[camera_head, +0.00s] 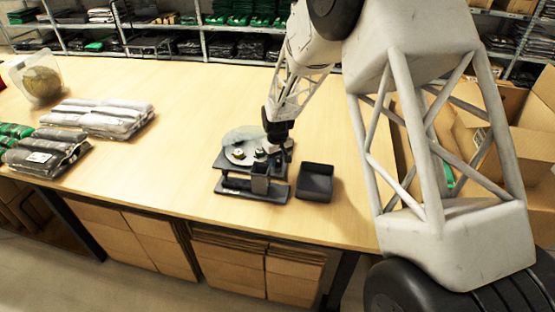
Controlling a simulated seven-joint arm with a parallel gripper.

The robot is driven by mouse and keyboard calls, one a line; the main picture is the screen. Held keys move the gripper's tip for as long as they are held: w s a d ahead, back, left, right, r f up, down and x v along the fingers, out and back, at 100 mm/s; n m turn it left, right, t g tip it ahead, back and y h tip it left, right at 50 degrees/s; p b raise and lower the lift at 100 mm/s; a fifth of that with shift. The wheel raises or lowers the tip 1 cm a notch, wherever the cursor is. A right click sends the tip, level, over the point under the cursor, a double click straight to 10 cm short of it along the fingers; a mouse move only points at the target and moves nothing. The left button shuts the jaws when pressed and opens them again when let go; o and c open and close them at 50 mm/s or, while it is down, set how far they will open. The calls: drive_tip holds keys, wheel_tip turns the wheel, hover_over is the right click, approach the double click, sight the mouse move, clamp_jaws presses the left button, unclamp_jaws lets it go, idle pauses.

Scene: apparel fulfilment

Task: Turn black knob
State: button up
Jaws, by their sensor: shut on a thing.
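A small black device (256,187) stands on the wooden table, with a pale round plate on top and small brass-coloured and dark fittings (239,153) on the plate. My gripper (277,149) points down at the back right of the device. It is shut on a small dark part there, which looks like the black knob. The fingers mostly hide that part, and its turn angle cannot be told. A clear, bag-like shape (243,134) lies at the back of the plate.
An empty black tray (315,182) sits just right of the device. Wrapped garments (105,117) and a clear container (37,79) stand at the left. Cardboard boxes (530,115) are at the right. The table between garments and device is clear.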

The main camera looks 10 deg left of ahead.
sight(278, 160)
drive_tip(key=shift+n, duration=1.2)
drive_tip(key=o, duration=0.9)
drive_tip(key=shift+o, duration=0.2)
drive_tip(key=shift+r, duration=0.15)
drive_tip(key=shift+r, duration=3.8)
